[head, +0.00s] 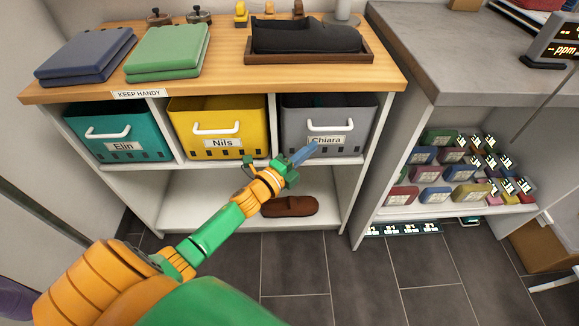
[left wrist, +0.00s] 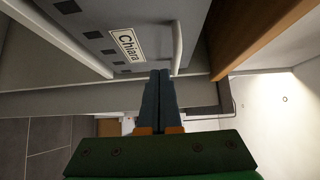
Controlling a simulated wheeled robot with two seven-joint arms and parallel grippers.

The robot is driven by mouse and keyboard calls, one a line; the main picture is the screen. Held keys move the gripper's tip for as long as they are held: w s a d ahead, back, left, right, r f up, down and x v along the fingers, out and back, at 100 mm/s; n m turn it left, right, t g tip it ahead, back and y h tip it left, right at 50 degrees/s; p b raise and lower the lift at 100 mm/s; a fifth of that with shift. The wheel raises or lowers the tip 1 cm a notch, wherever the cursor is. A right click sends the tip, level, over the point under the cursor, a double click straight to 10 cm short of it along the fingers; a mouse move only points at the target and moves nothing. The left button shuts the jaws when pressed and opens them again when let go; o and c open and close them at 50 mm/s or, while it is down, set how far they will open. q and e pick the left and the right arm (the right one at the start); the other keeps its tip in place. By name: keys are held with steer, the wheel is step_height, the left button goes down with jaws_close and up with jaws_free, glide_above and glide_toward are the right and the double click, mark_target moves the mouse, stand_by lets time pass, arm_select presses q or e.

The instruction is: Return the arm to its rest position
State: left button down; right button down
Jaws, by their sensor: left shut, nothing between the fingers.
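My left arm reaches in from the lower left of the head view. Its gripper (head: 303,155) is in front of the grey bin labelled Chiara (head: 300,115), near the label. In the left wrist view the two fingers (left wrist: 159,75) are together with nothing between them. The grey bin (left wrist: 190,20) shows there too, with its white handle close to the fingertips. I cannot tell whether the fingertips touch the bin. My right gripper does not show.
A teal bin (head: 90,145) and a yellow bin (head: 185,110) stand left of the grey one, under a wooden top (head: 220,62). A brown slipper (head: 290,207) lies on the lower shelf. A grey counter (head: 450,70) stands at right. Tiled floor is clear.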

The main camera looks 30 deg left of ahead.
arm_select(q)
steer(key=s+a, duration=0.1)
steer(key=s, duration=0.6)
steer(key=s+a+f+n+g+y, duration=0.1)
steer(key=s+f+n+g+y, duration=0.15)
steer(key=f, duration=0.45)
steer(key=s+a+f+n+g+y, duration=0.15)
steer(key=f+n, duration=0.25)
steer(key=f, duration=0.4)
steer(key=s+d+f+n+g, duration=0.3)
steer(key=s+f+n+g, duration=0.4)
steer(key=s+f, duration=0.9)
steer(key=s+d+f+n+g, duration=0.2)
steer(key=s+f+g, duration=0.1)
steer(key=s, duration=0.4)
steer(key=s+d+f+n+g, duration=0.2)
steer(key=s, duration=0.5)
step_height(320, 180, up, 16)
steer(key=s+p, duration=0.1)
steer(key=p, duration=1.6)
steer(key=shift+g+h, duration=0.3)
steer(key=shift+d, duration=0.1)
